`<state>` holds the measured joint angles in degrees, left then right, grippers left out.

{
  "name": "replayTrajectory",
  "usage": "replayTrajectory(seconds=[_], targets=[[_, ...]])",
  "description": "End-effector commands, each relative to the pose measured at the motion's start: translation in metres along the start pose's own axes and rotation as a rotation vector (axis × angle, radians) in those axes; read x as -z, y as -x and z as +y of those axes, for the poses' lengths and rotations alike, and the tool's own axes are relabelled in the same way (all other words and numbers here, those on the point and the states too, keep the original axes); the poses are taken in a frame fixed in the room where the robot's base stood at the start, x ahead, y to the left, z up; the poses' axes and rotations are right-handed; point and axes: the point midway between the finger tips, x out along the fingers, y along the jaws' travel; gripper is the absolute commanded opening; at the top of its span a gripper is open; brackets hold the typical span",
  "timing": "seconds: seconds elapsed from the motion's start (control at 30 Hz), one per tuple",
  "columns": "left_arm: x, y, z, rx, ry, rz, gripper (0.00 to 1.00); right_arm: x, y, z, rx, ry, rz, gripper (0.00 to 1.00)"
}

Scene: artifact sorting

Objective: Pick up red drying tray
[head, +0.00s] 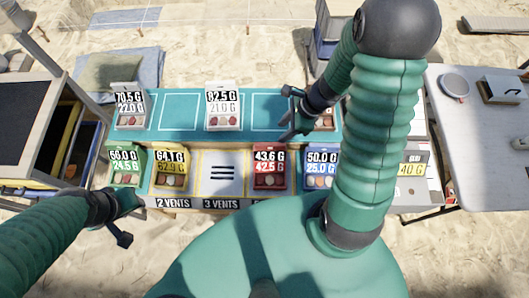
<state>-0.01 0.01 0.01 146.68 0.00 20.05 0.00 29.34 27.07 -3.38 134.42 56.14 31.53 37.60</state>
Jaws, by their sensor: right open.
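The red drying tray (270,181) stands in the front row of the teal and yellow table, right of the middle. Its tag reads 43.6 G over 42.5, and small round pieces lie in it. My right gripper (288,112) is open and empty, above the back row, behind and slightly right of the red tray. It is apart from the tray. My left gripper (128,215) is at the front left corner of the table, with its fingers spread and nothing between them.
Green (125,178), yellow (170,182) and blue (320,181) trays share the front row. White trays stand in the back row (223,120) (130,122), one partly hidden by my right gripper. A vented panel (222,187) is left of the red tray. A grey table (480,170) stands right.

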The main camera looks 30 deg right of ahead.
Motion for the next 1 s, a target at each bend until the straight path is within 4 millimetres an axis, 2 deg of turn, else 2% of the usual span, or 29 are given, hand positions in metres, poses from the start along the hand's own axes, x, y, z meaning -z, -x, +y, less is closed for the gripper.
replayTrajectory(seconds=[0.03, 0.2, 0.43, 0.63, 0.73, 1.0], targets=[[-0.002, -0.007, 0.000, 0.000, 0.000, 0.000, 0.36, 0.002, -0.018, 0.001, -0.006, -0.001, 0.000, 0.40], [-0.004, -0.018, 0.000, 0.000, 0.000, 0.000, 0.36, 0.002, -0.060, 0.000, -0.005, 0.001, 0.000, 0.40], [-0.005, -0.022, 0.000, 0.000, 0.000, 0.000, 0.36, 0.004, -0.085, -0.001, -0.003, 0.002, 0.001, 0.40], [-0.007, -0.031, 0.000, 0.000, 0.000, 0.000, 0.36, 0.012, -0.121, -0.003, -0.002, 0.003, 0.001, 0.40], [-0.007, -0.032, 0.000, 0.000, 0.000, 0.000, 0.36, 0.011, -0.128, -0.003, -0.002, 0.004, 0.001, 0.40], [-0.007, -0.031, 0.000, 0.000, 0.000, 0.000, 0.36, 0.011, -0.128, -0.004, 0.000, 0.006, 0.001, 0.40]])
